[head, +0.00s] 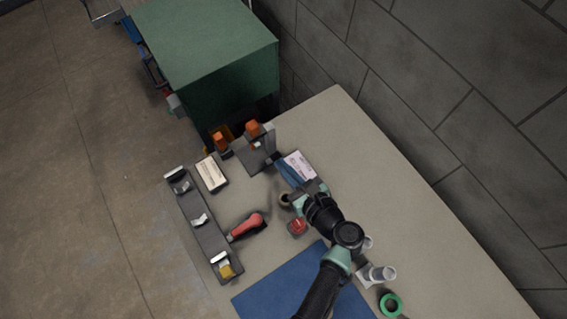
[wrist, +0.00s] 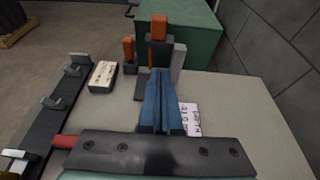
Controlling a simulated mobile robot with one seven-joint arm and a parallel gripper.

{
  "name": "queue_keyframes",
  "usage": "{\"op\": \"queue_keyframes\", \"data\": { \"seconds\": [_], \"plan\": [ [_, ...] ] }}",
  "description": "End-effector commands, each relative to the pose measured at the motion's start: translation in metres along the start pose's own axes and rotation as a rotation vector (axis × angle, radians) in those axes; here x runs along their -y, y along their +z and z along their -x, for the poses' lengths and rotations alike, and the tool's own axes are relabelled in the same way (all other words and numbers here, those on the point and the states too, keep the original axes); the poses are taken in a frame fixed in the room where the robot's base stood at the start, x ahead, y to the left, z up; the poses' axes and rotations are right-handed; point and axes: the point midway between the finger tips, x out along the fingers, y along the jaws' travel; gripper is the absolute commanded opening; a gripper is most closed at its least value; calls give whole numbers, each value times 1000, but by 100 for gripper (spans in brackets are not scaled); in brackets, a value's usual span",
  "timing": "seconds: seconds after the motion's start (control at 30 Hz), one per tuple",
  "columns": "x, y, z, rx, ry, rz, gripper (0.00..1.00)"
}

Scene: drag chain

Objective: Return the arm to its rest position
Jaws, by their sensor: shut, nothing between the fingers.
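My arm reaches in from the bottom of the head view over the grey workbench (head: 390,190). My gripper (head: 283,166) is above the bench near its far end, with blue fingers pointing away from the arm's base. In the wrist view the gripper's blue fingers (wrist: 162,88) lie side by side, shut with nothing between them. A white printed card (head: 300,164) lies just beside the fingers; it also shows in the wrist view (wrist: 189,118). The dark bar of the gripper hides the near part of the bench in the wrist view.
A stand with orange-topped parts (head: 253,130) rises just beyond the fingers. A white-labelled box (head: 211,174), a dark rail (head: 200,221), a red-handled tool (head: 248,226) and a blue mat (head: 275,284) are left of the arm. Green tape (head: 390,303) lies right. A wall borders the bench.

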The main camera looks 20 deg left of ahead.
Motion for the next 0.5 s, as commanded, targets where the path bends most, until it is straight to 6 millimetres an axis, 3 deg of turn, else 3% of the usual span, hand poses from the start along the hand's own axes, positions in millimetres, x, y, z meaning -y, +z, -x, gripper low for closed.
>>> {"op": "queue_keyframes", "data": {
  "seconds": [0.5],
  "plan": [
    [3,2,-2,-3,-4,26,0]
  ]
}}
